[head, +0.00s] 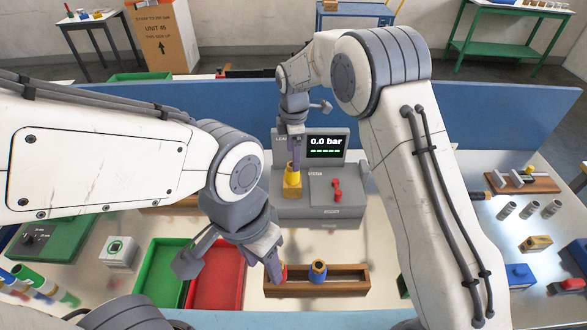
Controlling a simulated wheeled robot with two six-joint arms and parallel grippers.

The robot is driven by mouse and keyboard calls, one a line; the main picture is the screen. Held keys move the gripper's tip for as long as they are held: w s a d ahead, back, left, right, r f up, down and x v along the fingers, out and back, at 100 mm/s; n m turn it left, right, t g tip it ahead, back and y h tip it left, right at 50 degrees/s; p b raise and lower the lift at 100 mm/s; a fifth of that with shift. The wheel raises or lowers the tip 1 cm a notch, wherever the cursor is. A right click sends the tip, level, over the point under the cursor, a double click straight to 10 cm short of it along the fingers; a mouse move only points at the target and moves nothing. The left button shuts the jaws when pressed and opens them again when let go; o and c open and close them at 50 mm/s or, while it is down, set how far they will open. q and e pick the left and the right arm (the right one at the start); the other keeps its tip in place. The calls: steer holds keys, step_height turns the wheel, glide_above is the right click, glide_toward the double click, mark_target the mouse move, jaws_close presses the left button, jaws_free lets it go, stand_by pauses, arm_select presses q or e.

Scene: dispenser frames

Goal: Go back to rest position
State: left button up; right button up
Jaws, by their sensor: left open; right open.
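My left gripper (273,272) is open, pointing down at the left end of a wooden rack (345,283). Its fingers are beside or around a small red part (283,273) there; I cannot tell if they touch it. My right gripper (294,153) is open and points down just above a yellow fitting (292,184) on the left of the grey leak tester (318,208). Its fingers seem close to the fitting's top, but contact is unclear. The tester's screen (326,146) reads 0.0 bar.
A blue and yellow part (319,270) stands in the rack. A green tray (161,275) and a red tray (216,290) lie left of it. A red lever (337,190) is on the tester. A low blue panel (480,115) closes the table's back. Small metal cylinders (530,209) stand at right.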

arm_select(q)
steer(key=shift+f+b, duration=0.3)
steer(key=shift+f, duration=0.25)
arm_select(e)
steer(key=shift+s+r, duration=0.1)
steer(key=shift+r, duration=1.8)
